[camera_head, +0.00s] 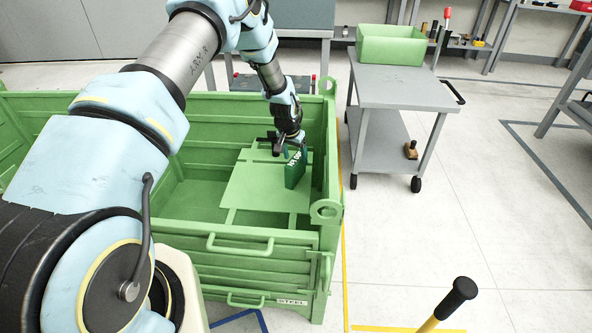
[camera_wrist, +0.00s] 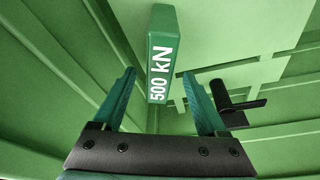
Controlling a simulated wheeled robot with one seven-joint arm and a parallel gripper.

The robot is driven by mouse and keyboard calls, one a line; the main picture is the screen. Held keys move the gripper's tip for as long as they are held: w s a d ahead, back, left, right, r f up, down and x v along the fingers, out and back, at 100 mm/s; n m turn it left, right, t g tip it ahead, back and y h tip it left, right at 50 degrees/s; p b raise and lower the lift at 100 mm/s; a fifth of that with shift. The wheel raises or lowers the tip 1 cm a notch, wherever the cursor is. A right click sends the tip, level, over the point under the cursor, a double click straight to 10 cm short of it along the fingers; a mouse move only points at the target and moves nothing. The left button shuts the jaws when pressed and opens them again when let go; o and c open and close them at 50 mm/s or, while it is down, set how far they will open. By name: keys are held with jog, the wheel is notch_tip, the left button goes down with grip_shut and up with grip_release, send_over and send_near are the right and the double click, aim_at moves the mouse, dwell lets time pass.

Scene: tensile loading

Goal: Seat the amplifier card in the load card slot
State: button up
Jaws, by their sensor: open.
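A dark green block with white "500 kN" lettering, seemingly the amplifier card (camera_wrist: 161,50), stands upright on a light green panel (camera_head: 245,190) inside a green crate. In the head view the card (camera_head: 296,176) is near the panel's right side. My gripper (camera_head: 294,151) is at the card's top. In the wrist view its two teal fingers are spread apart, with the lettered face showing between their tips. I cannot tell whether either finger touches the card. I cannot make out a load card slot in either view.
The green crate's walls (camera_head: 262,268) surround the card. A black handle-like part (camera_wrist: 236,103) sits right of the fingers in the wrist view. A grey cart (camera_head: 400,88) with a green bin (camera_head: 390,50) stands right of the crate. Floor at the right is mostly clear.

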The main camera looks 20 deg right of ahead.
jog(key=shift+x, duration=2.4)
jog(key=shift+s+a+f, duration=0.1)
jog(key=shift+f, duration=0.2)
jog(key=shift+c, duration=0.3)
grip_shut()
